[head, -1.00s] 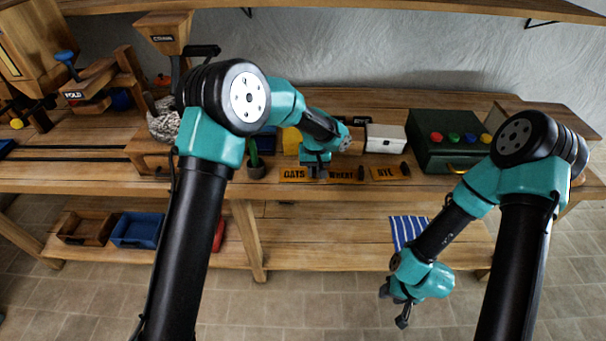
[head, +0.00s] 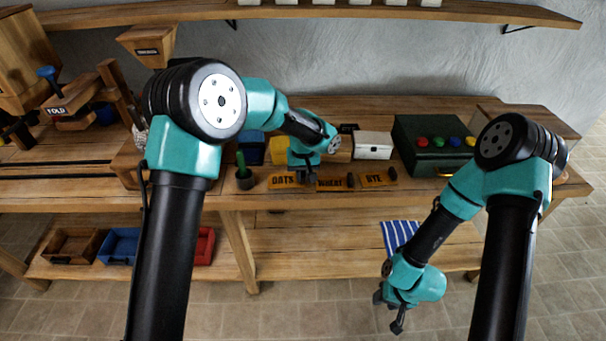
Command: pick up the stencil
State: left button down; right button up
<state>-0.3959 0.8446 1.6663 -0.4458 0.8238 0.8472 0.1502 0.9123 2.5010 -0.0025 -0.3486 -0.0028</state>
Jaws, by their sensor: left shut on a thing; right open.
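Three flat yellow-orange stencils with black letters lie in a row along the front of the bench: the OATS stencil (head: 283,182), the WHEAT stencil (head: 328,185) and the RYE stencil (head: 374,180). WHEAT and RYE each show a small black knob at the right end. My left gripper (head: 306,177) points down at the right end of the OATS stencil and is shut on it there, hiding that end. I see no clear gap between this stencil and the bench. My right gripper (head: 388,317) is open and empty, low in front of the bench.
A green pot with a stem (head: 244,174), a blue bin (head: 251,148) and a yellow bin (head: 279,150) stand left of my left gripper. A white box (head: 373,145) and a dark green case (head: 430,141) with coloured knobs stand to the right. A striped cloth (head: 400,234) hangs below.

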pick_arm(q)
jog(key=s+r, duration=0.1)
jog(key=s, duration=1.3)
jog(key=shift+d+r, duration=0.2)
jog(key=shift+d, duration=0.2)
jog(key=shift+s, duration=0.1)
